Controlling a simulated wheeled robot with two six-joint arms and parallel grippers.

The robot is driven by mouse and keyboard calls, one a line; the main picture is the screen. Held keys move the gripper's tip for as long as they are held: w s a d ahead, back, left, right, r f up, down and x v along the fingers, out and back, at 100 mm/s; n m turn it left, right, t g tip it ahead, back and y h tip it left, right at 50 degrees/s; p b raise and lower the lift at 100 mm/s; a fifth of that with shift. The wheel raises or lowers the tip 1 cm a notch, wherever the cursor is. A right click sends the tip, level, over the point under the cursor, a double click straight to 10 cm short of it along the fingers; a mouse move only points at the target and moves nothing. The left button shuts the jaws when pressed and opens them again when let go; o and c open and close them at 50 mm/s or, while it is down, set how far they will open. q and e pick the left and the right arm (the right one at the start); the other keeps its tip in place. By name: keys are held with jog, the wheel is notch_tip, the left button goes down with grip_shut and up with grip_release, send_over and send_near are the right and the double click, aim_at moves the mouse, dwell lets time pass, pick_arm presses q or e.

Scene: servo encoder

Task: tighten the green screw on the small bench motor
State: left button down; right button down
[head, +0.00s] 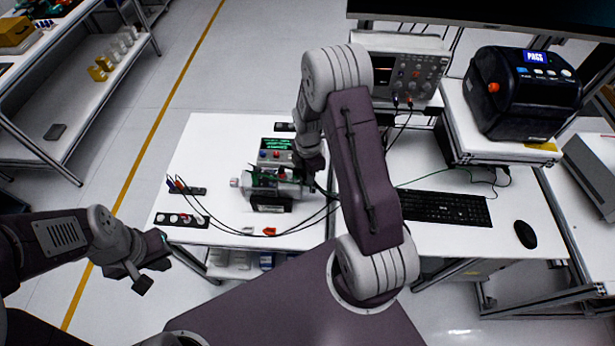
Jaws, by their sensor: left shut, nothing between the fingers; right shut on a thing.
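The small bench motor (262,186) is a silver cylinder lying on a black stand on the white table, with its shaft end to the left. Some green shows on its top, but I cannot make out the green screw as a separate part. My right gripper (308,174) is at the motor's right end, reaching down from above. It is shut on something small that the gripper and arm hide. My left gripper (153,277) is shut and empty, off the table's front left corner, well away from the motor.
A box with a green display (276,145) stands behind the motor. Cables with coloured plugs (180,185) run across the table (215,135) around the motor. A black strip of round parts (182,220) lies front left. A keyboard (445,208) and mouse (525,234) are right.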

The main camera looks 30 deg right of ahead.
jog(key=m, duration=0.7)
jog(key=shift+p, duration=0.3)
jog(key=m, duration=0.5)
jog(key=shift+m, duration=0.5)
jog(key=c, duration=1.6)
grip_release()
jog(key=shift+r, duration=0.1)
notch_tip(320, 180, up, 9)
jog(key=p, duration=0.7)
jog(key=shift+p, duration=0.35)
